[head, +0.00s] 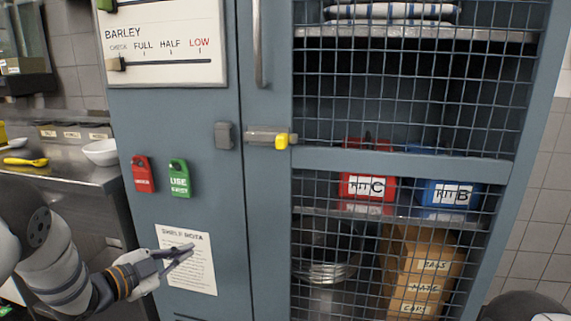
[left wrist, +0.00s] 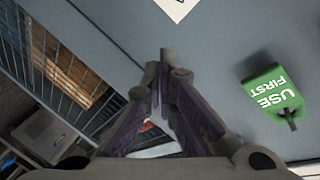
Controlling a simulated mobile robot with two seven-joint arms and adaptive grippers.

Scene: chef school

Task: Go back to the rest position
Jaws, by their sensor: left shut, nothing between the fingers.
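My left gripper (head: 188,252) is shut and empty in the head view, in front of the paper shelf note (head: 190,275) on the blue-grey cabinet. In the left wrist view its fingers (left wrist: 166,62) come together at the tips with nothing between them. A small part of my right arm shows at the bottom right edge of the head view; its gripper is out of view.
The cabinet (head: 225,185) has a mesh door (head: 420,165) with a yellow-tipped latch (head: 281,141). Red (head: 143,174) and green (head: 179,178) tags hang on its front. A steel counter (head: 85,175) with a white bowl (head: 101,152) stands at left.

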